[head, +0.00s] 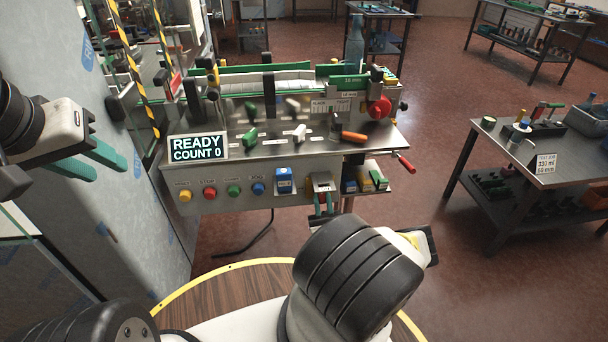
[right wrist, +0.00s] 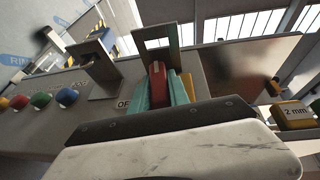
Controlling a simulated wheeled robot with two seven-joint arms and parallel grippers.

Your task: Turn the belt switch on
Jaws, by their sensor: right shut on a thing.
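The belt switch is a red lever (right wrist: 157,80) on the front panel of the bench machine, standing inside a grey metal guard frame (right wrist: 137,40). Part of a label starting "OF" shows beside it in the right wrist view. My right gripper (head: 323,202) is at the panel, with its teal fingers on both sides of the red lever, shut on it. The lever's lower part is hidden by the fingers and gripper body. My left gripper (head: 98,163) is open and empty at the far left, away from the panel, its green fingers apart.
Yellow (head: 185,195), red, green and blue buttons sit left of the switch, with a blue-fronted device (head: 284,180) nearest it. A display (head: 198,147) reads "READY COUNT 0". A tray of blocks (head: 365,184) lies to the right. A grey wall stands left of the machine.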

